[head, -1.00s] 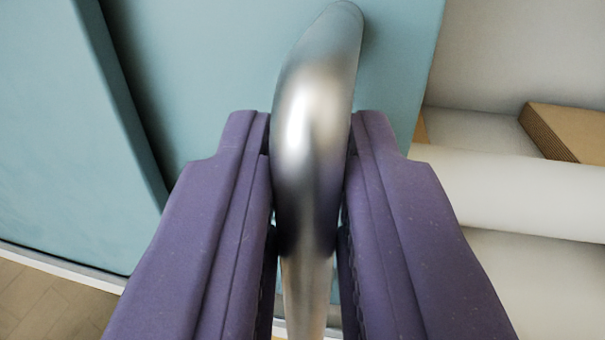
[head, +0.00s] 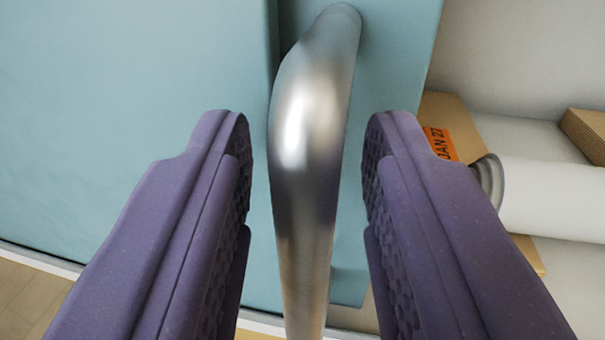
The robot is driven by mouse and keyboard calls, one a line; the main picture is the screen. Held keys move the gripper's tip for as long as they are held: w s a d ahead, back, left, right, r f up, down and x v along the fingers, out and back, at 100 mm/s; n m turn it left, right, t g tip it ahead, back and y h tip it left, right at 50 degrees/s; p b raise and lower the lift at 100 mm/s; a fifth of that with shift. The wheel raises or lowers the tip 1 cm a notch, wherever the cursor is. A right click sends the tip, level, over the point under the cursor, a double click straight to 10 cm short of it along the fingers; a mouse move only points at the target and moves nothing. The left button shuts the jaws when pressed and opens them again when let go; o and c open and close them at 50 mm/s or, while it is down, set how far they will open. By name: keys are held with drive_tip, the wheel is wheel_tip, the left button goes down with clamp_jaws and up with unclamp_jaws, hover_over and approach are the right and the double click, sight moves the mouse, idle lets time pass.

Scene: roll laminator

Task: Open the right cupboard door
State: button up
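A curved metal handle (head: 308,130) is fixed to the teal cupboard door (head: 395,60), whose right edge shows beside the cupboard's inside. My gripper (head: 306,140) is open, with one purple finger on each side of the handle and a gap between each finger and the metal. Another teal panel (head: 130,90) lies to the left and overlaps the left side of this door in the picture. The lower end of the handle runs out of the frame.
To the right, the open inside shows a white roll (head: 555,198), a cardboard box with an orange label (head: 439,145) and another brown box (head: 588,133). Wooden floor (head: 30,295) shows at the lower left.

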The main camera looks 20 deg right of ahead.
drive_tip(key=b+v, duration=0.5)
drive_tip(key=v, duration=0.2)
drive_tip(key=shift+s, duration=0.35)
drive_tip(key=shift+a, duration=0.15)
